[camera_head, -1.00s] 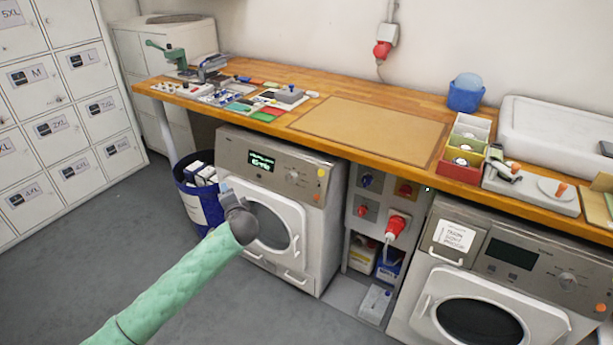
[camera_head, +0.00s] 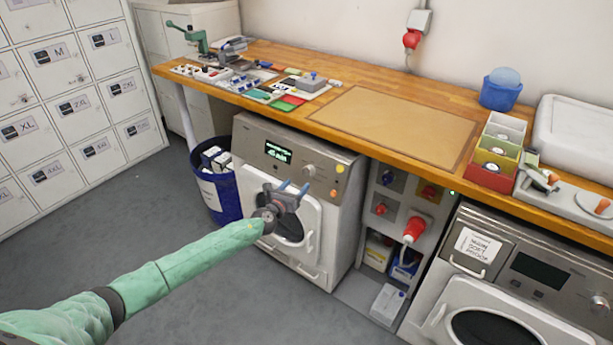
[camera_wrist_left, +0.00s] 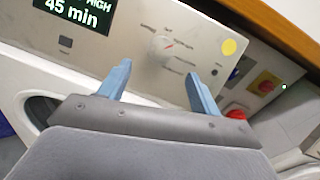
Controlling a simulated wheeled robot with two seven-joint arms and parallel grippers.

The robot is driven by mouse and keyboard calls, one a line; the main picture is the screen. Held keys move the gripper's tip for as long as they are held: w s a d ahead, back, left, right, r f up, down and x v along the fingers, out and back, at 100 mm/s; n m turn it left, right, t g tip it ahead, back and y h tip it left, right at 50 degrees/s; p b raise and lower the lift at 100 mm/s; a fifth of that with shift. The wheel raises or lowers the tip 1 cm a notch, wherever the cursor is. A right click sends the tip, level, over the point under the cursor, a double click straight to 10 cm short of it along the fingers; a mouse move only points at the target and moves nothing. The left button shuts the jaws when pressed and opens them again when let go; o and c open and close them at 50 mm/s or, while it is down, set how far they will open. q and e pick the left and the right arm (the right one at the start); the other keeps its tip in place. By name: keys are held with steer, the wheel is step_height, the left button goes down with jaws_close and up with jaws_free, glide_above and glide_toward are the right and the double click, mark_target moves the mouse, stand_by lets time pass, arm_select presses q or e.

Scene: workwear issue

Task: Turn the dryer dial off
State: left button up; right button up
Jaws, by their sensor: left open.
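The dryer (camera_head: 345,215) is the white machine under the worktop at the centre, with a grey control panel. Its round dial (camera_head: 309,170) sits right of a lit display (camera_head: 278,152). The display (camera_wrist_left: 75,12) there shows "HIGH" and "45 min". My left gripper (camera_head: 295,186) is open and empty in front of the panel, just below the dial. In the left wrist view its blue fingers (camera_wrist_left: 158,70) are spread, with the dial beyond them. My right gripper is not seen.
A yellow button (camera_head: 340,168) is right of the dial. A cabinet with red and blue sockets (camera_head: 392,208) stands beside the dryer. A second machine (camera_head: 520,265) is at right, a blue bin (camera_head: 222,195) at left. The wooden worktop (camera_head: 330,92) overhangs the panel.

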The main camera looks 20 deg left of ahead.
mark_target(306, 174)
arm_select(q)
steer(key=x, duration=0.6)
steer(key=shift+w, duration=0.2)
steer(key=shift+w+d, duration=0.15)
steer(key=shift+w, duration=0.25)
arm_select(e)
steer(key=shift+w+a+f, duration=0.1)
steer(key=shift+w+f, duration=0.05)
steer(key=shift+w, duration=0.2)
